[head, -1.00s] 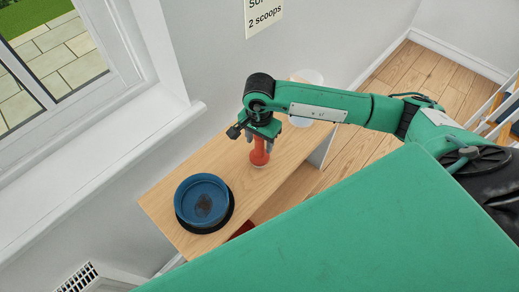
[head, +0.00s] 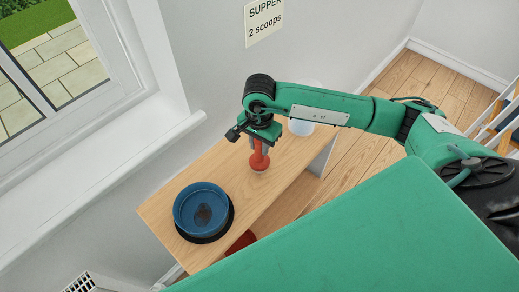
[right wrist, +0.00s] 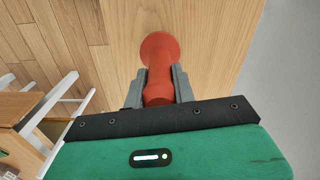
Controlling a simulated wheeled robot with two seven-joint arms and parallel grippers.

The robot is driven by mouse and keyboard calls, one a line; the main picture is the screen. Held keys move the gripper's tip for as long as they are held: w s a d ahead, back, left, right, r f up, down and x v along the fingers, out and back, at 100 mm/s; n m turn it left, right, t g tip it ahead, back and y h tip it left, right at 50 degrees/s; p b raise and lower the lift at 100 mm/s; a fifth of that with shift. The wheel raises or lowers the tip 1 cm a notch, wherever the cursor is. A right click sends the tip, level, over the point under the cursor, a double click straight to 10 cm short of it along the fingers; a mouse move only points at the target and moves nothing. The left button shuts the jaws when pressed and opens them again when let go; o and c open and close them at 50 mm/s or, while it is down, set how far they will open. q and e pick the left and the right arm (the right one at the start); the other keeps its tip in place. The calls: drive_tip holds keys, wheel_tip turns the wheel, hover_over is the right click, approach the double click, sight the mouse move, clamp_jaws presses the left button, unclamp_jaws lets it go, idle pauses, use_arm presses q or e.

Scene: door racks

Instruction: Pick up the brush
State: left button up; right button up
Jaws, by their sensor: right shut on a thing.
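An orange-red object (head: 259,158) with a rounded end, which I take to be the brush, is in my right gripper (head: 260,146) above the wooden table. In the right wrist view the orange-red piece (right wrist: 159,60) sits between the two grey fingers of the gripper (right wrist: 159,82), which are closed on its narrower part. No bristles can be made out. Whether its lower end is clear of the table is hard to tell. My left gripper is not in view.
A blue bowl (head: 196,207) on a black base, with a dark patch inside, stands at the table's (head: 155,210) near left. A white round container (head: 301,127) is partly behind my arm. A red thing (head: 243,241) shows below the table edge. A window and wall lie left.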

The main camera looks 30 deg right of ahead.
wheel_tip(320, 180, up, 18)
drive_tip(key=b, duration=0.3)
drive_tip(key=shift+f, duration=0.15)
